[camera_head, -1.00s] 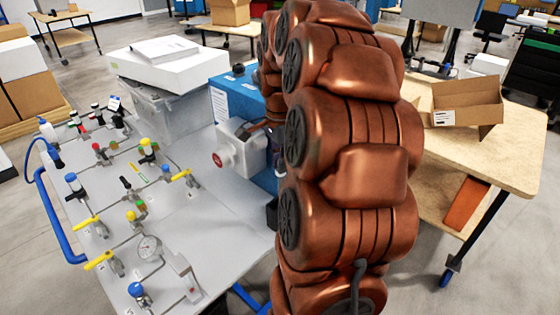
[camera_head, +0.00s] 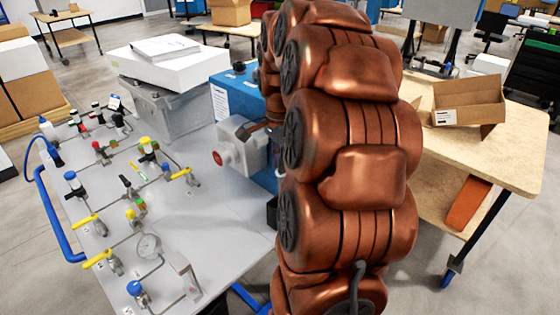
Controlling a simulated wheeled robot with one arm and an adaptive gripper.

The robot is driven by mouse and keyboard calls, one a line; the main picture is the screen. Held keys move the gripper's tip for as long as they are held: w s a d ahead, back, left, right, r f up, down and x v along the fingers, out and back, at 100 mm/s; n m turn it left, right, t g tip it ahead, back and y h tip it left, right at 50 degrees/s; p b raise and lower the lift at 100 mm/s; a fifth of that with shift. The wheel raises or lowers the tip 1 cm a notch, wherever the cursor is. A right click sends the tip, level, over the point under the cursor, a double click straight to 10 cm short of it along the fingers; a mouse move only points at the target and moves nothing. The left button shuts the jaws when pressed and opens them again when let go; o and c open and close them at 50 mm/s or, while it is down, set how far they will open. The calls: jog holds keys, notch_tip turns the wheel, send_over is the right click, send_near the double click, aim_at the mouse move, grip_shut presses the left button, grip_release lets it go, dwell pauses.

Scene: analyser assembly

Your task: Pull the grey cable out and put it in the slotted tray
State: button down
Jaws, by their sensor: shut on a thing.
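My copper-coloured arm fills the middle of the head view and reaches away over the grey panel bench (camera_head: 215,225). My gripper is hidden behind the arm links, so neither its jaws nor anything in them shows. I cannot make out the grey cable or the slotted tray. A blue box (camera_head: 232,100) stands at the back of the bench, partly covered by my arm. A light grey unit with a red round knob (camera_head: 238,145) sits in front of it, close to the far part of my arm.
Valves with yellow handles (camera_head: 98,259), a gauge (camera_head: 149,245) and thin pipes cover the bench's left part. A grey bin (camera_head: 170,110) with a white box (camera_head: 168,68) on top stands behind. At right, a wooden table (camera_head: 500,155) carries an open cardboard box (camera_head: 467,103).

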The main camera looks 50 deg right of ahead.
aim_at(280, 190)
jog(key=shift+f+b, duration=2.4)
jog(key=shift+f, duration=1.9)
jog(key=c, duration=1.1)
grip_release()
jog(key=shift+r, duration=0.1)
jog(key=shift+r+p, duration=0.7)
jog(key=shift+r, duration=2.7)
